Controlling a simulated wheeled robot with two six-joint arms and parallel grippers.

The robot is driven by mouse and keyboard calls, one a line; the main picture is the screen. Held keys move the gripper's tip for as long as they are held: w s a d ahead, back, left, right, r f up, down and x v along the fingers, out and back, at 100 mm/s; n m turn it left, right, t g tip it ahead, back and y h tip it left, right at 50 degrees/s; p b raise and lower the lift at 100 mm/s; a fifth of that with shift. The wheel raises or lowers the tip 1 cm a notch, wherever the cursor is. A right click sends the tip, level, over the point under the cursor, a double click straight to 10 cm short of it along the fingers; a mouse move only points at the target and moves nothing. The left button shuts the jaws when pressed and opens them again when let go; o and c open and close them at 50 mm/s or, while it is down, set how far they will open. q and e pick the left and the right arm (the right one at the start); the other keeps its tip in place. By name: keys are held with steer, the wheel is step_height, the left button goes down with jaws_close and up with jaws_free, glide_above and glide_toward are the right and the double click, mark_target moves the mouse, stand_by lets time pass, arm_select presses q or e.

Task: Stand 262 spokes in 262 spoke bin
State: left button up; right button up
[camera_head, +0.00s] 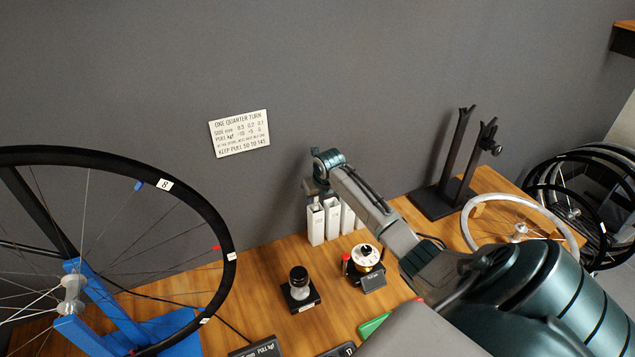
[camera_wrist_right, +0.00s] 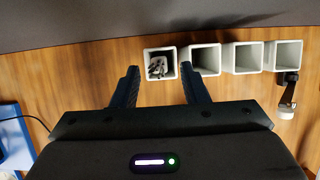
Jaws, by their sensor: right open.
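Several white, square, open-topped bins stand in a row against the wall, the nearest one (camera_head: 316,224) at the left end in the head view. In the right wrist view the left-end bin (camera_wrist_right: 148,66) has a bundle of spoke ends (camera_wrist_right: 157,67) inside it. The other bins there, such as the second one (camera_wrist_right: 205,60), look empty. I cannot read their labels, so I cannot tell which is the 262 bin. My right gripper (camera_wrist_right: 160,84) is open, its fingers on either side of the left-end bin in that view. In the head view the gripper (camera_head: 314,188) is above that bin. My left gripper is out of view.
A black-rimmed wheel (camera_head: 222,238) stands in a blue stand at left. A small black-topped device (camera_head: 299,285) and a round dial gauge (camera_head: 366,257) sit on the wooden bench in front of the bins. A black stand (camera_head: 445,195) and silver rim (camera_head: 478,205) are at right.

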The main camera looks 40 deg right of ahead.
steer(key=b+v, duration=0.1)
steer(key=v, duration=0.9)
steer(key=shift+r+b, duration=0.3)
steer(key=shift+r, duration=0.1)
steer(key=shift+s, duration=0.1)
stand_by(0.4)
